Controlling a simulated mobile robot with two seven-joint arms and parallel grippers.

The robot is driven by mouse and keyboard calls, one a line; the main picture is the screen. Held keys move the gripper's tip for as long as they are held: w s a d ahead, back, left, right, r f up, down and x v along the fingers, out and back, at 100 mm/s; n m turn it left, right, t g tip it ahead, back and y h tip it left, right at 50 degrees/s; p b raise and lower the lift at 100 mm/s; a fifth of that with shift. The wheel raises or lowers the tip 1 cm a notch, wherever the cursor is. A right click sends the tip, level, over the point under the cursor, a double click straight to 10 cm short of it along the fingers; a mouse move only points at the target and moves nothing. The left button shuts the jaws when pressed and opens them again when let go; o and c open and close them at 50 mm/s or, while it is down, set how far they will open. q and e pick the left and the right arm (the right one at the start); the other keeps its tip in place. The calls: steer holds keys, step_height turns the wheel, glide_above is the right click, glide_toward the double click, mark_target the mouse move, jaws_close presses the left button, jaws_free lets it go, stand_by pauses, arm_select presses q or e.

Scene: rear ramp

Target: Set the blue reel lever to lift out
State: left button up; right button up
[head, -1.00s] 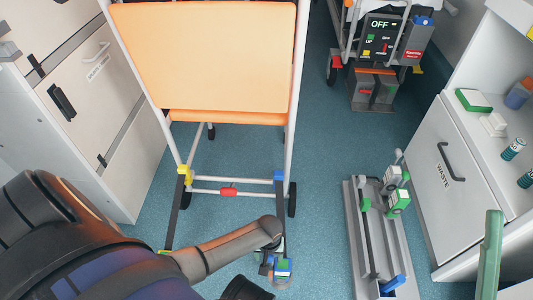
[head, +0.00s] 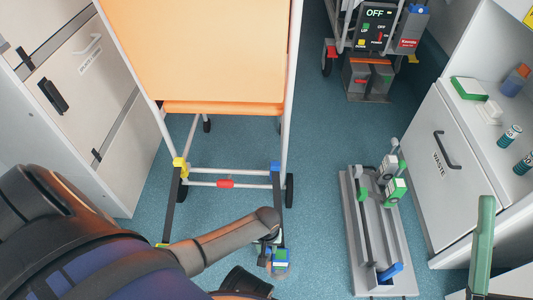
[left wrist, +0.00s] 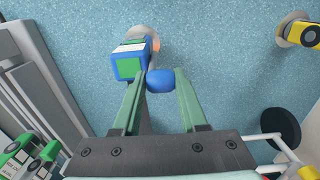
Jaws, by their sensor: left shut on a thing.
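The blue reel (head: 281,258), a small blue box with a green face, sits low on the floor below the blue-collared strap of the orange-backed chair. It also shows in the left wrist view (left wrist: 130,62). A rounded blue lever knob (left wrist: 160,81) is beside it. My left gripper (left wrist: 163,82), with green fingers, has the knob between its fingertips and is shut on it. In the head view my forearm hides most of this gripper. One green finger, seemingly of my right gripper (head: 484,245), stands at the lower right; its other finger is not visible.
A yellow reel (left wrist: 303,34) lies on the far side in the wrist view. A grey floor track (head: 355,240) with green-marked clamps and a blue pedal (head: 390,272) is to the right. A white WASTE cabinet (head: 437,190) stands beyond it. Floor between chair and track is clear.

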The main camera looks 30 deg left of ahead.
arm_select(q)
jaws_close()
steer(key=shift+a, duration=0.1)
stand_by(0.5)
steer(key=shift+a, duration=0.1)
